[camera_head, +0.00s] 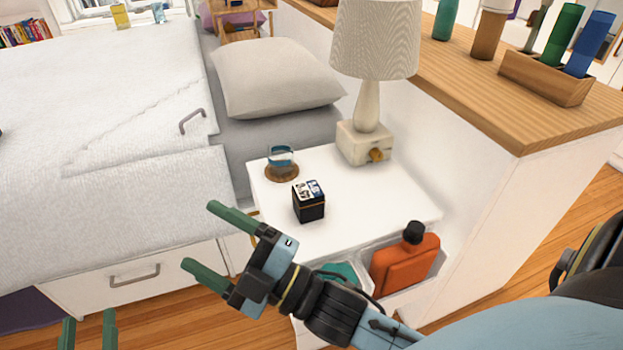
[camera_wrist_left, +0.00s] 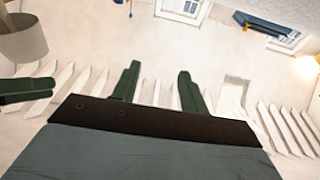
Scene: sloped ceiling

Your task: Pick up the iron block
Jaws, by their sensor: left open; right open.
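A small black block with a white and blue printed top (camera_head: 309,203) sits upright on the white nightstand (camera_head: 350,208); it is the only thing here that could be the iron block, though I cannot tell its material. My right gripper (camera_head: 200,235) is open and empty, left of and nearer than the block, its green fingers pointing left over the bed's edge. My left gripper (camera_head: 89,328) shows only its green fingertips at the bottom left, open and far from the block. In the left wrist view its fingers (camera_wrist_left: 156,88) are spread with nothing between them.
A glass on a round wooden coaster (camera_head: 281,172) stands behind the block, and a lamp (camera_head: 366,140) behind to the right. An orange bottle (camera_head: 405,262) sits in a bin at the nightstand's front. The bed (camera_head: 120,150) is left, a wood-topped partition (camera_head: 520,120) right.

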